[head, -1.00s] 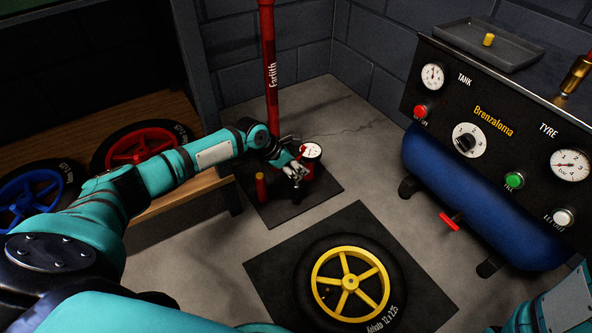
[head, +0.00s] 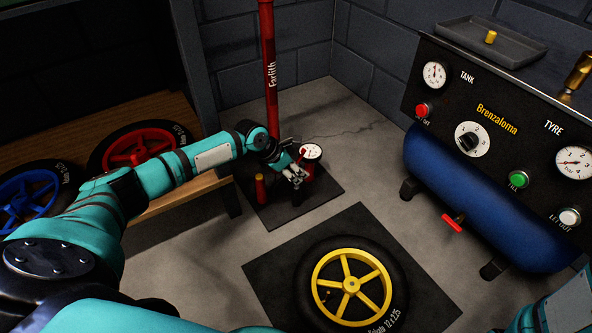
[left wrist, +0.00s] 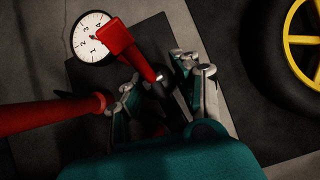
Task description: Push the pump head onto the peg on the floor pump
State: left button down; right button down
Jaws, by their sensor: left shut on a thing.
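The floor pump has a tall red column (head: 268,70), a white dial gauge (head: 312,151) and a black base mat (head: 328,189). A short red post with a yellow top (head: 260,188) stands at its left; I cannot tell if it is the peg. My left gripper (head: 297,176) is just below the gauge. In the left wrist view its fingers (left wrist: 160,92) are around the lower dark end of a red angled piece, apparently the pump head (left wrist: 118,38). This piece partly covers the gauge (left wrist: 85,45). Its contact with any peg is hidden. My right gripper is out of view.
A yellow-spoked wheel (head: 350,285) lies on a dark mat (head: 275,285) in front. A blue-tanked compressor (head: 480,205) stands right. Wheels with red (head: 140,146) and blue (head: 30,193) spokes lie on a wooden bench at left. Bare floor (head: 370,150) is clear behind the pump.

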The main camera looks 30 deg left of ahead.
pick_arm(q)
jog(key=shift+f, duration=1.55)
jog(key=c, duration=0.9)
grip_release()
